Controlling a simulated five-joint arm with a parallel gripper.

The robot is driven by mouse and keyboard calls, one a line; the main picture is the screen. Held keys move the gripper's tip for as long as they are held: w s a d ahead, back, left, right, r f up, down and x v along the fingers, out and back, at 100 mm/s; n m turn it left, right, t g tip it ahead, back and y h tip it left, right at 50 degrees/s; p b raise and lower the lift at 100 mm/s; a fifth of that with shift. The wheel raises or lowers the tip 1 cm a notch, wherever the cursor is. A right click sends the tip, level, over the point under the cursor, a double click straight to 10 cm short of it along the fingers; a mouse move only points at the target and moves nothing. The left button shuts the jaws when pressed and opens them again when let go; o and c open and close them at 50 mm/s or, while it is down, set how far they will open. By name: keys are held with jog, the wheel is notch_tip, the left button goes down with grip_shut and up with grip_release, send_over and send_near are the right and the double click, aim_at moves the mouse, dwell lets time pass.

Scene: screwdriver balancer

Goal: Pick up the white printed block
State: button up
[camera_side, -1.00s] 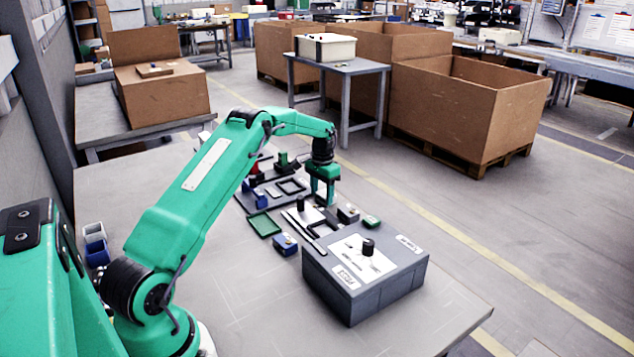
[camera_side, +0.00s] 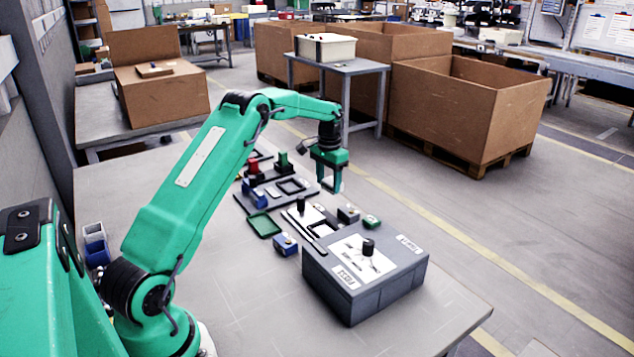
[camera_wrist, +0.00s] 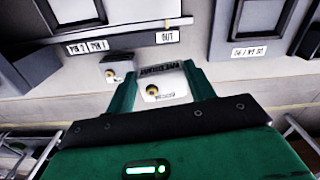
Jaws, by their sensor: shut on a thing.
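In the wrist view, the white printed block (camera_wrist: 163,88) sits between the two green fingers of my gripper (camera_wrist: 164,92). It has dark print along its far edge and a small brass-coloured knob on its face. The fingers are shut on its sides. In the side view, my gripper (camera_side: 328,178) is raised above the far right part of the table, past the dark fixture plate. The block between the fingers is too small to make out clearly there.
A grey box (camera_side: 385,298) with a black knob stands at the table's front right. A green tray (camera_side: 263,224), a blue block (camera_side: 285,244) and a dark fixture plate (camera_side: 250,204) lie left of it. In the wrist view, a small grey block (camera_wrist: 118,72) stands beside the held one.

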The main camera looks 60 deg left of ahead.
jog(key=d+r, duration=0.5)
jog(key=d, duration=0.3)
jog(key=shift+d, duration=0.15)
jog(key=shift+s, duration=0.2)
